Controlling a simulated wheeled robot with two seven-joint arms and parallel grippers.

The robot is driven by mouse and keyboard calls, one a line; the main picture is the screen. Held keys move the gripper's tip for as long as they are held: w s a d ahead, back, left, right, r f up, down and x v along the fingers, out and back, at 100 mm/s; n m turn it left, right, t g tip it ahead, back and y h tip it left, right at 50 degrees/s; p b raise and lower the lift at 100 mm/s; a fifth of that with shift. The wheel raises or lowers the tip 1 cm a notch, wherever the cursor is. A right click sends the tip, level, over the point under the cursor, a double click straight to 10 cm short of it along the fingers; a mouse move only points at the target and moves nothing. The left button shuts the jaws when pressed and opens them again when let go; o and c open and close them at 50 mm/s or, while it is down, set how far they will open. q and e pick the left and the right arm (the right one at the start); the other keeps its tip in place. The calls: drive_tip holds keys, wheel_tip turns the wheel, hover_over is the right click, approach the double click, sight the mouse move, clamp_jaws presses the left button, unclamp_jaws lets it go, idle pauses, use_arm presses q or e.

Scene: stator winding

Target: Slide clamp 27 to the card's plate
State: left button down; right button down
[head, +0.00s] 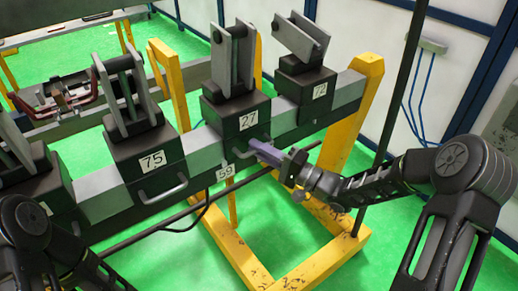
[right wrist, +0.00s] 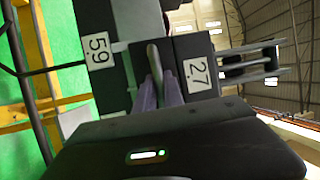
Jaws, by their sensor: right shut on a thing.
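Clamp 27 (head: 240,115) is a black block with two upright grey jaws, seated on the grey rail in the head view. Its label (right wrist: 198,74) shows in the right wrist view. My right gripper (head: 262,150) is shut on the clamp's bar handle (right wrist: 153,58), which sits between its fingers. A small white plate marked 59 (head: 226,173) is on the rail's front, just below and slightly left of the clamp; it also shows in the right wrist view (right wrist: 97,47). No card can be made out. My left gripper is out of view.
Clamp 75 (head: 150,160) stands left along the rail (head: 205,153), with bare rail between it and clamp 27. Clamp 72 (head: 304,92) stands close on the right. Yellow trestles (head: 348,115) support the rail. A dark cable (head: 190,221) hangs below.

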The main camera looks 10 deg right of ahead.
drive_tip(key=s+a, duration=0.2)
drive_tip(key=a, duration=0.5)
drive_tip(key=shift+s, duration=0.4)
drive_tip(key=c, duration=1.5)
unclamp_jaws()
drive_tip(key=shift+o, duration=0.2)
drive_tip(key=b+v, duration=0.1)
drive_tip(key=v, duration=0.7)
drive_tip(key=shift+w, duration=0.15)
